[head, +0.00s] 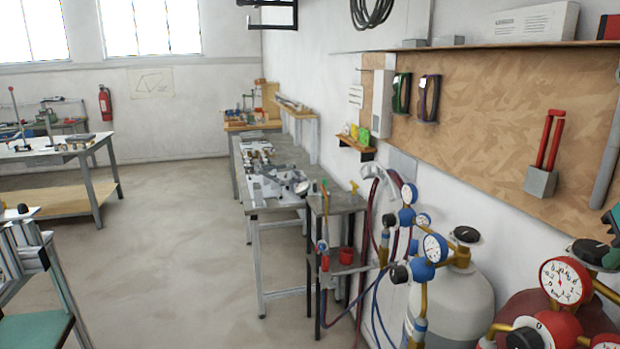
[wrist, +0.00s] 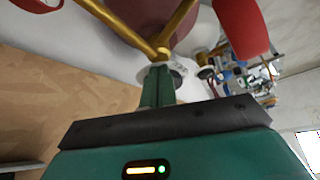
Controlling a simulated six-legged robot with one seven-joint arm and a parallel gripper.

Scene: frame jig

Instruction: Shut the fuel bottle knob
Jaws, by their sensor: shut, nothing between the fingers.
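The fuel bottle (head: 516,294) is maroon and stands at the right edge of the head view, with a red regulator and gauges on brass pipes. A dark round knob (head: 587,250) sits at its top. My teal gripper (head: 611,258) is partly in view at the right edge, its fingertips close beside that knob; I cannot tell whether they touch it. In the wrist view my green fingers (wrist: 158,72) are together and empty, pointing toward the brass pipes. The maroon bottle (wrist: 140,22) shows beyond them.
A grey bottle (head: 462,300) with blue-rimmed gauges (head: 434,248) stands left of the fuel bottle. Hoses hang by a small stand (head: 337,200). A cork board (head: 480,125) covers the wall behind. Open floor (head: 180,250) lies to the left.

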